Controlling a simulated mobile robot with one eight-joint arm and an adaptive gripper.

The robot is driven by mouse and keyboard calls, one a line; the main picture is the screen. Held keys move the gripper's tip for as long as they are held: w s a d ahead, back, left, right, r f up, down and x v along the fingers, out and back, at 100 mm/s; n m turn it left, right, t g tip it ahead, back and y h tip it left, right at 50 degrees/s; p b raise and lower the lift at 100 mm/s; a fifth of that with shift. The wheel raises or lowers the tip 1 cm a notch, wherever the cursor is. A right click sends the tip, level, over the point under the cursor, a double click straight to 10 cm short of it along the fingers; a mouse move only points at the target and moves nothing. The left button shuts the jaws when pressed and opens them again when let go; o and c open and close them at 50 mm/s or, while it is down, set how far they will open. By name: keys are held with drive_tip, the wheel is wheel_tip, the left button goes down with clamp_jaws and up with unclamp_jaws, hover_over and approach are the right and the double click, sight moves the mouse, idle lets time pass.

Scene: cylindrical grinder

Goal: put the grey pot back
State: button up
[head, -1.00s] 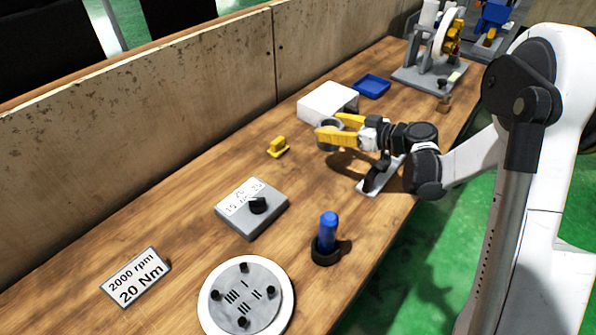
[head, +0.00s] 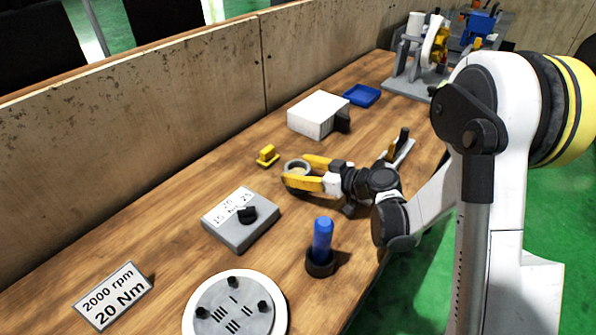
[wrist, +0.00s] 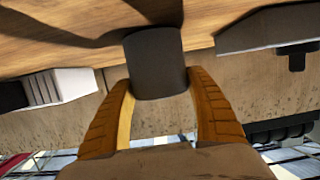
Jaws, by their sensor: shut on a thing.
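The grey pot (head: 296,169) is a short round cup held between the yellow fingers of my gripper (head: 305,174), above the middle of the bench. In the wrist view the pot (wrist: 157,64) shows as a dark grey cylinder between the two fingertips of my gripper (wrist: 160,95). The fingers are shut on its sides. Whether the pot touches the bench cannot be told for sure; a shadow lies close by.
A yellow piece (head: 267,156) lies just left of the pot. A grey box with a dial (head: 240,220), a blue-topped bottle in a black holder (head: 321,246) and a round plate (head: 236,305) are nearer. A white box (head: 318,114) and blue tray (head: 362,95) lie behind.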

drive_tip(key=shift+f, duration=0.1)
drive_tip(key=shift+f, duration=0.15)
drive_tip(key=o, duration=1.3)
drive_tip(key=shift+o, duration=0.2)
drive_tip(key=shift+r, duration=0.2)
